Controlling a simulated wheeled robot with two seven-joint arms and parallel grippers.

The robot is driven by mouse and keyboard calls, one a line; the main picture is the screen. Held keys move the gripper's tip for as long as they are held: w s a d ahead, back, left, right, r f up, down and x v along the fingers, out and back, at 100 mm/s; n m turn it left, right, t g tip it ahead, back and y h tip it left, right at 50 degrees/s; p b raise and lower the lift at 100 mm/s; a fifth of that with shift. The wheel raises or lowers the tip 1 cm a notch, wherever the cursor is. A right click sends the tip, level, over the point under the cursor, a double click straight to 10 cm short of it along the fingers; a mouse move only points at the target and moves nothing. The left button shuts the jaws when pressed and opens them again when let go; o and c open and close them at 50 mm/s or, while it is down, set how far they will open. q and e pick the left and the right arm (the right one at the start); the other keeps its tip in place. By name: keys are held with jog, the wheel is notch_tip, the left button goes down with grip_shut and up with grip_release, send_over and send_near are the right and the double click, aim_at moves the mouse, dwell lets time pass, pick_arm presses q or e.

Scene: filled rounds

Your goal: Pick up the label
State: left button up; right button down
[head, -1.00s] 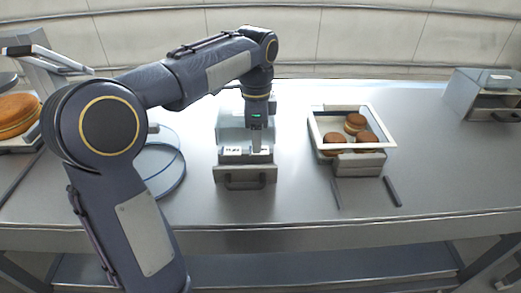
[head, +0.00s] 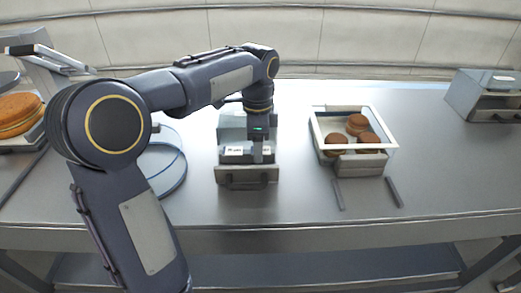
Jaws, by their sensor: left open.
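My left gripper (head: 257,158) points down at the top of this box, right of the label's visible part. It is open, and its fingers partly hide the box top. I cannot tell whether they touch anything. My right gripper is not in view.
A white-framed clear-lidded tray (head: 391,147) with brown filled rounds (head: 357,124) stands to the right. A grey box (head: 484,95) stands far right. A clear round dish (head: 170,178) and a large round (head: 18,114) are at left.

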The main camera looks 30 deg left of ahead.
pick_arm(q)
jog(key=shift+c, duration=0.3)
jog(key=c, duration=0.7)
